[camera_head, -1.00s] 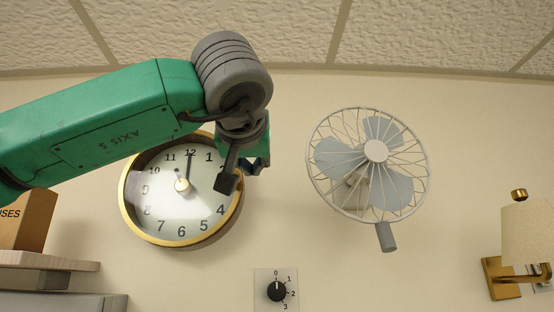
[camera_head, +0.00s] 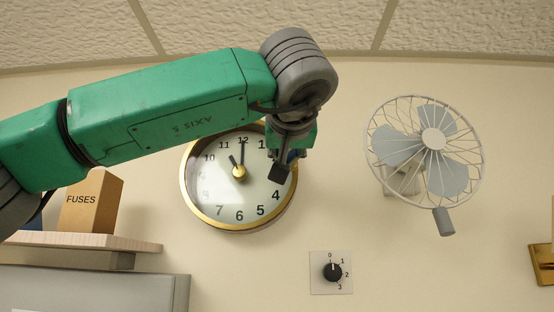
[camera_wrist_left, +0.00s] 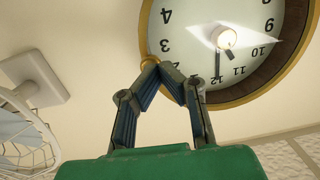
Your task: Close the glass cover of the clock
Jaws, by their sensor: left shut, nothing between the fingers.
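The round wall clock (camera_head: 222,202) has a gold rim and a white face with black numerals. Its glass cover shows as a bright reflection over the face, and I cannot tell whether the cover sits flush. In the left wrist view the clock (camera_wrist_left: 192,38) appears upside down, with a brown band inside the rim at right. My left gripper (camera_head: 283,170) is at the clock's right side, in front of the rim. In the left wrist view its fingertips (camera_wrist_left: 168,72) meet, empty, by the gold rim; contact is unclear. My right gripper is out of view.
A wall fan (camera_head: 432,140) with a wire cage is to the right. A dial switch (camera_head: 332,272) is below, between clock and fan. A FUSES box (camera_head: 92,202) stands on a wooden shelf (camera_head: 110,243) at left. A brass fixture (camera_head: 541,264) is at the right edge.

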